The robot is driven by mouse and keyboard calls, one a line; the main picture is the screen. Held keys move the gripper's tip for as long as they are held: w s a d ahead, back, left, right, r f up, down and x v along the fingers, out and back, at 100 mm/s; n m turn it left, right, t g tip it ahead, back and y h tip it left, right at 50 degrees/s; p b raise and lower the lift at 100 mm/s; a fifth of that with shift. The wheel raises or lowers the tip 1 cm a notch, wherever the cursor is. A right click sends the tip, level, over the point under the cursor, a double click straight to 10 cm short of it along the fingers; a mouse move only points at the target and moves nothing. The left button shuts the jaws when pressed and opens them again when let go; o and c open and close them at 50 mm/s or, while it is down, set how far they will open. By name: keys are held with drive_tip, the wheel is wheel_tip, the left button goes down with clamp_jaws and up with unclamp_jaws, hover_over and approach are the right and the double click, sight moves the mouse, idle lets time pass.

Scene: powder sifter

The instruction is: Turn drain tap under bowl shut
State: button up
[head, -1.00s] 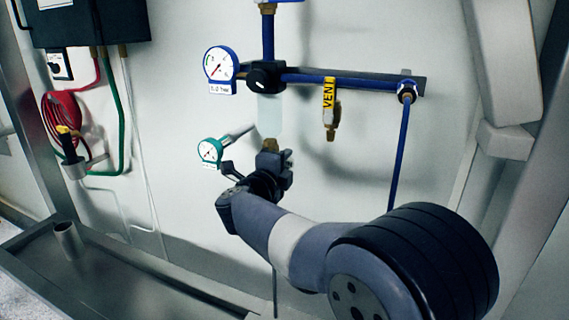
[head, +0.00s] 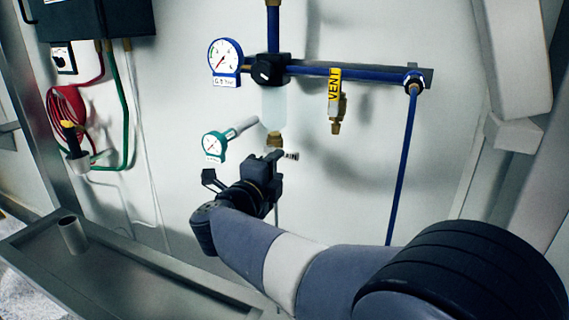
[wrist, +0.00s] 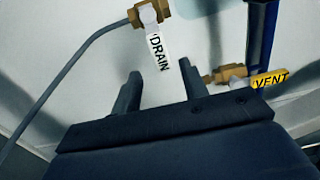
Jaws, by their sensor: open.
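The clear bowl (head: 272,106) hangs under the black-knobbed regulator (head: 269,69). The brass drain tap (head: 274,140) sits at its lower end. In the wrist view the drain tap (wrist: 152,10) is at the top edge, partly cut off. Its white DRAIN tag (wrist: 159,50) slants toward the space between my fingers. My gripper (wrist: 160,88) is open and empty, with a visible gap between the fingertips and the tap. In the head view my gripper (head: 282,160) is just below the tap and hides part of what lies under it.
A yellow-tagged VENT tap (head: 335,103) hangs right of the bowl. A blue gauge (head: 225,58) and a green gauge (head: 214,145) are on the left. A blue pipe (head: 403,160) runs down at right. A grey tube (wrist: 70,75) curves from the drain tap. A metal trough (head: 130,270) lies below.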

sight(287, 155)
drive_tip(key=shift+v, duration=1.7)
drive_tip(key=shift+w+d, duration=0.1)
drive_tip(key=p+x, duration=0.2)
drive_tip(key=x, duration=0.9)
drive_tip(key=shift+r+n+p, duration=0.3)
drive_tip(key=shift+n+p, duration=0.1)
drive_tip(key=shift+p, duration=0.3)
drive_tip(key=shift+b+v, duration=0.4)
drive_tip(key=shift+v, duration=0.65)
drive_tip(key=shift+f, duration=0.1)
